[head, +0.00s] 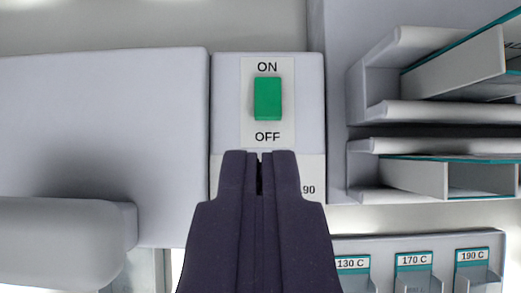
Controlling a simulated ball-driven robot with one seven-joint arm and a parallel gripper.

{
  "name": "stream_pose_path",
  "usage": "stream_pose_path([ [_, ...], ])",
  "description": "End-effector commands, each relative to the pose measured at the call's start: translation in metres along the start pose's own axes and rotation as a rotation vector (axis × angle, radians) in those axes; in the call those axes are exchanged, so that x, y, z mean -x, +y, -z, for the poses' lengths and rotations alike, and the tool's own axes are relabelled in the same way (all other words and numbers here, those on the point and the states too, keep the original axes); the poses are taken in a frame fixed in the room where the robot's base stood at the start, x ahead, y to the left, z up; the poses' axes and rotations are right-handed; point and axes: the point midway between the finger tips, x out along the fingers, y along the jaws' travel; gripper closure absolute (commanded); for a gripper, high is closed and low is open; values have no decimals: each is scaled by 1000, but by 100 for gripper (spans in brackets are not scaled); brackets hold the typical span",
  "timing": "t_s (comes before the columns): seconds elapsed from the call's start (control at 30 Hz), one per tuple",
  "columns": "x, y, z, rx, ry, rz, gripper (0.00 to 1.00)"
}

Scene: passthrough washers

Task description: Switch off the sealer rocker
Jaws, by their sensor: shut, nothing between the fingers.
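The green sealer rocker (267,98) sits on a pale label plate (285,124) on the white sealer housing, in the upper middle of the head view. "ON" is printed above the rocker and "OFF" below it. Which side of the rocker is pressed in, I cannot tell. My dark gripper (259,158) is shut and empty. Its tips appear just below the word "OFF" and apart from the rocker in the picture. The gripper covers part of a lower label that ends in "90".
A large white housing (100,120) with a rounded bar (60,240) fills the left. White trays (435,112) holding teal-edged boxes stand at the right. Below them, a rack (350,245) carries tags reading 130 C, 170 C and 190 C.

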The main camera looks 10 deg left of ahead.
Motion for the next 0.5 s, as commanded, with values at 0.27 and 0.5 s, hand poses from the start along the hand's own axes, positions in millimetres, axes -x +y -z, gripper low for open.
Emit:
stream_pose_path([
  [0.27, -58, -1, -2, 0, -3, 2, 100],
  [0.5, -99, 0, -12, -1, -4, 1, 100],
])
